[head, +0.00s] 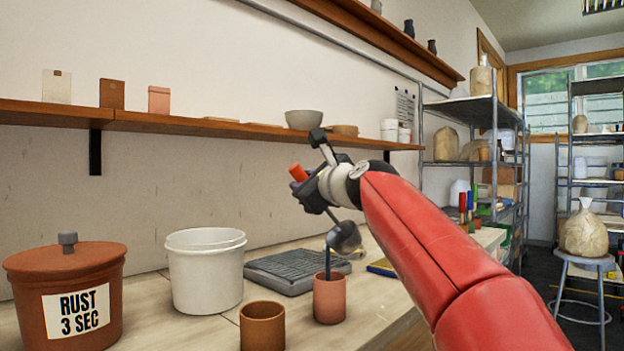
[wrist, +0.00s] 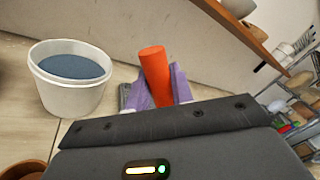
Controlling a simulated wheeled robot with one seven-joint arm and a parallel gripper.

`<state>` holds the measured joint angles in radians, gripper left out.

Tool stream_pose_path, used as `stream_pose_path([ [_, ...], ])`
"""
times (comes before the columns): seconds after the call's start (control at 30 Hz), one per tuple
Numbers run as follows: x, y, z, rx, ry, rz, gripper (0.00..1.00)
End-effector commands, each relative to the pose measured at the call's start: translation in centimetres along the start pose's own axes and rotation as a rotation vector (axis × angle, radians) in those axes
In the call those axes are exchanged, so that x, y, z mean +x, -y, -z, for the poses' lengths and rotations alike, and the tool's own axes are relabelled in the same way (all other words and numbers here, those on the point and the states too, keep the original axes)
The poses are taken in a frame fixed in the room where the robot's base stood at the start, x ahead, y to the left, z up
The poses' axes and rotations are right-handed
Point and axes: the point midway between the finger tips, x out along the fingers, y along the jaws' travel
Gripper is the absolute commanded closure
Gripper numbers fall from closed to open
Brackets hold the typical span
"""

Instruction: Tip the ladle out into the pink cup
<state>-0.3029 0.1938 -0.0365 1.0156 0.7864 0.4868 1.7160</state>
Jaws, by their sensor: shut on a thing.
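The pink cup (head: 330,300) stands upright on the bench. The ladle's dark metal bowl (head: 345,236) hangs tilted just above it. A dark stream runs from the bowl down into the cup's mouth. My gripper (head: 312,190) is shut on the ladle's orange-red handle, above and behind the cup. In the wrist view the purple fingers grip the handle (wrist: 154,72) from both sides. The ladle's bowl is hidden there. The level inside the pink cup cannot be seen.
A brown cup (head: 262,327) stands just left of the pink cup. A white bucket (head: 205,270) holds blue-grey liquid (wrist: 75,66). A grey ridged slab (head: 290,272) lies behind the cups. A wall shelf (head: 210,126) runs above.

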Motion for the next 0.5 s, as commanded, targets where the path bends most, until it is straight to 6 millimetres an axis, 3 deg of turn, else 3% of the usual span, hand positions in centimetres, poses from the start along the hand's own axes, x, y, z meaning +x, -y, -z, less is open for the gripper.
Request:
stream_pose_path([
  [0.5,0.0,-3.3,-0.2,-0.213,0.002,0.000,1.00],
])
